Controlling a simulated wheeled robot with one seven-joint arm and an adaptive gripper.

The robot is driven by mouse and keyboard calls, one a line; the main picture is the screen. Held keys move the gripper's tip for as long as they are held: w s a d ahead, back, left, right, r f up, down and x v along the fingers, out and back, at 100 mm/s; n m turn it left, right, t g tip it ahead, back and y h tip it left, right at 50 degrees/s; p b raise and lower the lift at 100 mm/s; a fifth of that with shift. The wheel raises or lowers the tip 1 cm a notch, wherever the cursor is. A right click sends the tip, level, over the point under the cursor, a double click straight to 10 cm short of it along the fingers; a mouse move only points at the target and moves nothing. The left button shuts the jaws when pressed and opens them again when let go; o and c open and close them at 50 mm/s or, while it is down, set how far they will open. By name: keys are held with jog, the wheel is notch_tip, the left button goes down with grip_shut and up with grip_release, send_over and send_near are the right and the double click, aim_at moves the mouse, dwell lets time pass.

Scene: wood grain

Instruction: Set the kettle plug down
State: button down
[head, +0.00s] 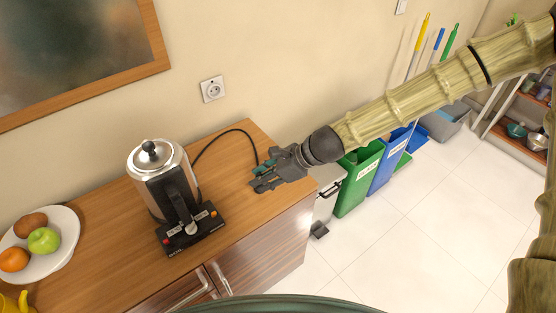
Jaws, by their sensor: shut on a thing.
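A steel kettle (150,160) with a black handle stands upright on its black base (191,232) on the wooden cabinet top. A black cord (228,131) leaves the kettle's back, arches over the cabinet top and ends at my gripper (261,180). My gripper is shut on the kettle plug at the cord's end, low over the right part of the cabinet top (237,205). The fingers mostly hide the plug. I cannot tell whether it touches the wood.
A wall socket (213,89) is empty on the wall behind. A white plate (62,262) with fruit stands at the left. Green (358,180) and blue (388,163) bins stand on the floor right of the cabinet. The wood between kettle and gripper is clear.

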jog(key=w+d+p, duration=0.1)
jog(key=w, duration=0.2)
jog(key=w+d+p, duration=0.1)
jog(key=w+d, duration=0.1)
jog(key=w, duration=0.1)
jog(key=w+d+f+p, duration=0.1)
jog(key=w, duration=0.2)
jog(key=shift+w+d, duration=0.15)
jog(key=shift+w, duration=0.25)
jog(key=shift+f+p, duration=0.7)
jog(key=shift+f, duration=1.1)
jog(key=c, duration=1.1)
grip_release()
jog(key=shift+c, duration=0.2)
jog(key=b+v, duration=0.2)
jog(key=v, duration=1)
